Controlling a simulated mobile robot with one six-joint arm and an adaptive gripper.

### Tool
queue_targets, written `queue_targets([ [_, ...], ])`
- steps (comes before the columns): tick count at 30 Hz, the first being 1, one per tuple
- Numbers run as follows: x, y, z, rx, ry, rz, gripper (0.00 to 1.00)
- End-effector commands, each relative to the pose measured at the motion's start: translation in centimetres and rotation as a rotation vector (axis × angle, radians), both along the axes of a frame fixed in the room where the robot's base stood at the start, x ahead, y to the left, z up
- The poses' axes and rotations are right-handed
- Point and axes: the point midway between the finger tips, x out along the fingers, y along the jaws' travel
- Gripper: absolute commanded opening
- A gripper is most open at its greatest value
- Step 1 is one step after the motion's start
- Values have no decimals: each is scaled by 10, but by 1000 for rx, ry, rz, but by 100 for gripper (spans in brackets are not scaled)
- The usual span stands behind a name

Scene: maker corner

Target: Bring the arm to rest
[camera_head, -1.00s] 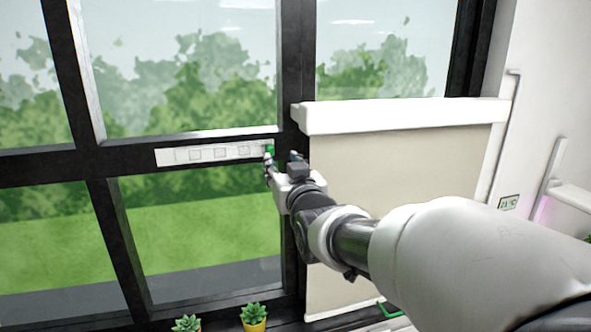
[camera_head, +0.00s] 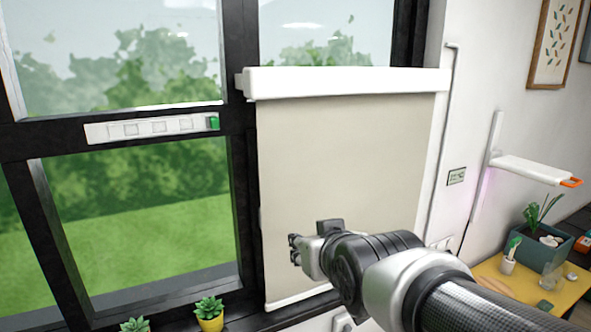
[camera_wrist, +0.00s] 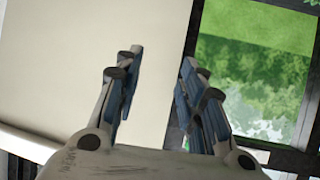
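My arm reaches in from the lower right in the head view, bent lower across the roller blind. My gripper (camera_head: 298,250) is in front of the beige blind (camera_head: 345,170), near its lower left part. In the wrist view, the fingers of my gripper (camera_wrist: 155,90) stand well apart with nothing between them. The blind (camera_wrist: 90,60) and the dark window frame show behind the fingers.
A white strip with a green slider (camera_head: 213,122) is on the window crossbar. Small potted succulents (camera_head: 209,312) stand on the sill. At the right are a white lamp (camera_head: 535,170), a planter (camera_head: 545,245) and a yellow mat (camera_head: 500,290).

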Motion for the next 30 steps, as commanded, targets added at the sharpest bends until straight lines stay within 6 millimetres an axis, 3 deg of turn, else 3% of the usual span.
queue_targets([
  [1, -23, -20, -35, -13, 59, -31, 37],
  [6, -103, -68, -120, -53, 278, -116, 37],
  [9, -151, -89, -166, -66, 401, -161, 37],
  [13, -204, -105, -211, -74, 531, -204, 37],
  [15, -224, -110, -228, -76, 582, -220, 37],
  [19, -246, -114, -243, -77, 637, -235, 37],
  [30, -250, -114, -244, -78, 649, -237, 37],
])
